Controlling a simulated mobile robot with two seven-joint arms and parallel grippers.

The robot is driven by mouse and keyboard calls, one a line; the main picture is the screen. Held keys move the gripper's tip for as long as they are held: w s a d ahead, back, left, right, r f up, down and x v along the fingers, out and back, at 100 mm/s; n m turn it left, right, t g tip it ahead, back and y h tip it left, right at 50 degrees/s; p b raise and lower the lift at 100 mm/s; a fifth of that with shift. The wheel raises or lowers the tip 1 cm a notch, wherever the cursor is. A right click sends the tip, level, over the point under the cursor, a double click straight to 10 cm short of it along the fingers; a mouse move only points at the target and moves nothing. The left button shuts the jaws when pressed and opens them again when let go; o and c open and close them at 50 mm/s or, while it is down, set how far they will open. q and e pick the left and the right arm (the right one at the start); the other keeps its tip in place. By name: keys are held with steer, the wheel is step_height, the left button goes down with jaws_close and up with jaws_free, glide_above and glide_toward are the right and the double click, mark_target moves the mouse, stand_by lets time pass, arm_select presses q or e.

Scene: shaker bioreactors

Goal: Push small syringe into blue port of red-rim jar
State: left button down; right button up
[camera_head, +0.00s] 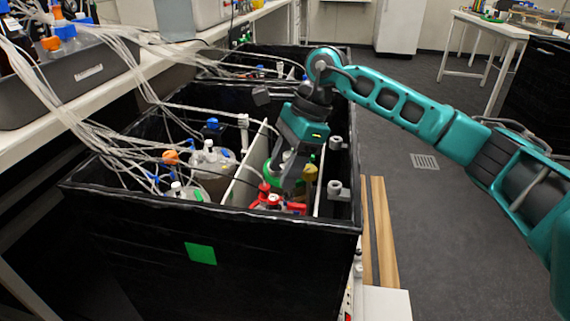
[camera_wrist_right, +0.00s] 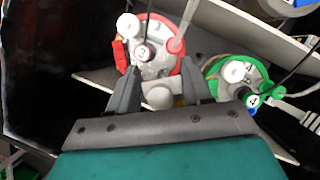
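The red-rim jar (camera_wrist_right: 152,68) lies beyond my right gripper's fingers in the right wrist view. Its lid carries white fittings, a cap marked 3 and a grey tube. In the head view the red rim (camera_head: 294,208) shows at the near end of the black box. My right gripper (camera_wrist_right: 159,70) points down over this jar, with its fingers spread apart. A pale rounded piece (camera_wrist_right: 159,97) shows between the fingers; I cannot tell whether it belongs to the lid. I cannot make out the small syringe or a blue port on this jar. My left gripper is not in view.
The black box (camera_head: 130,235) has high walls and a white divider (camera_head: 244,166). Several white tubes (camera_head: 85,125) hang over its left side. Open floor (camera_head: 440,230) lies to the right.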

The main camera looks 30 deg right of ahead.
steer(key=o, duration=0.4)
steer(key=shift+o, duration=0.2)
steer(key=p+v, duration=0.2)
steer(key=v, duration=0.4)
steer(key=shift+r, duration=0.3)
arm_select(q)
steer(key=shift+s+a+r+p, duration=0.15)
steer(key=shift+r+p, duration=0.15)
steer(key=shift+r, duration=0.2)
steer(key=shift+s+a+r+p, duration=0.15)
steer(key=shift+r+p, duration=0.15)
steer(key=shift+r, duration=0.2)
arm_select(e)
steer(key=v, duration=0.6)
steer(key=shift+d, duration=0.15)
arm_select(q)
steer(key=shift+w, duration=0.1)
arm_select(e)
steer(key=shift+r, duration=0.15)
